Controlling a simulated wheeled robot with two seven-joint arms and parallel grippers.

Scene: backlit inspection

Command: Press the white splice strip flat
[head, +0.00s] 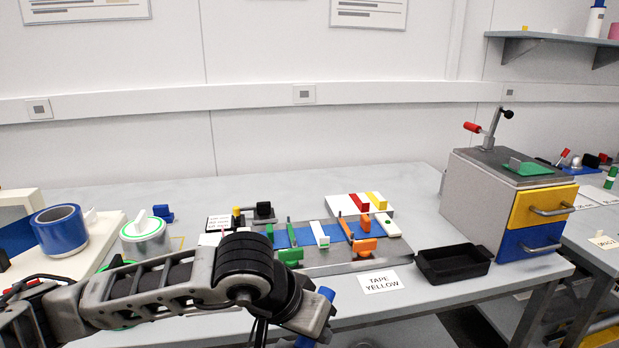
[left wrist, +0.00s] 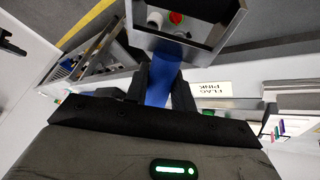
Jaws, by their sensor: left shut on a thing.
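A white strip (head: 319,234) with a green mark at its near end lies across the blue band (head: 282,238) on the grey plate at the table's middle. Green and orange pieces stand beside the band. My left arm reaches in from the left, and its wrist is near the table's front edge, in front of the plate. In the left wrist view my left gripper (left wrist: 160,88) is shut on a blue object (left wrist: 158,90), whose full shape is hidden. Blue also shows beside the wrist in the head view (head: 326,293). My right gripper is not seen.
A black tray (head: 453,263) and a grey cabinet with yellow and blue drawers (head: 497,205) stand right of the plate. A label "TAPE YELLOW" (head: 380,281) lies in front. The table's back strip is mostly clear.

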